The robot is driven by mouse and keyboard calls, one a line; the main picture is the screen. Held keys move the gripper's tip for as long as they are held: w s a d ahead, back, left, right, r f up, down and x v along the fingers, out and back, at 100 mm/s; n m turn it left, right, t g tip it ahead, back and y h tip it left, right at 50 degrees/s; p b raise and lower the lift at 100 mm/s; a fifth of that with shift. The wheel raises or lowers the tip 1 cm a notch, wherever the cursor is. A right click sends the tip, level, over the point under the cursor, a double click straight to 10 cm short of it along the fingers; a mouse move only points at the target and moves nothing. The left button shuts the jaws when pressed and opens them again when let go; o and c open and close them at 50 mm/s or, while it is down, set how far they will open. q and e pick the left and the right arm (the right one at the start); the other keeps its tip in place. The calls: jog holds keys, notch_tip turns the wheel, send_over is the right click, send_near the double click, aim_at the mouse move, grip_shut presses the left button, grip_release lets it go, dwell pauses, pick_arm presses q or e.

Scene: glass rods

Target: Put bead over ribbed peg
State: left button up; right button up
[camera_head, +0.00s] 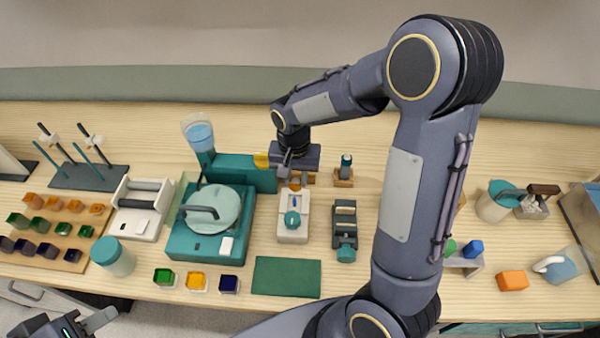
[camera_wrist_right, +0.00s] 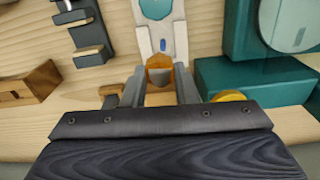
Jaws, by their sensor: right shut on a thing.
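My right gripper (camera_head: 291,176) is at the back middle of the bench, pointing down. Its two fingers (camera_wrist_right: 159,86) are closed around a small amber bead (camera_wrist_right: 158,72), which also shows as an orange spot in the head view (camera_head: 295,184). A dark teal upright peg (camera_head: 346,160) stands in a wooden block (camera_head: 343,179) to the right of the gripper; its ribs are too small to make out. A second wooden piece (camera_head: 311,178) is partly hidden by the gripper. My left gripper (camera_head: 92,322) is at the lower left corner, partly cut off, and its opening is unclear.
A white device with a teal knob (camera_head: 292,220) stands just in front of the right gripper. A teal machine (camera_head: 208,222) is to its left, with a yellow disc (camera_head: 261,160) behind. A dark clamp-like tool (camera_head: 344,228) and green mat (camera_head: 286,276) lie nearer the front.

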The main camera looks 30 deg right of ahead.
jog(key=shift+w+a+f+n, duration=0.1)
jog(key=shift+a+f+n, duration=0.05)
jog(key=shift+f+n, duration=0.3)
jog(key=shift+f+b, duration=0.2)
jog(key=shift+b, duration=0.1)
jog(key=shift+f+b, duration=0.85)
jog(key=shift+f, duration=0.3)
jog(key=shift+f, duration=0.15)
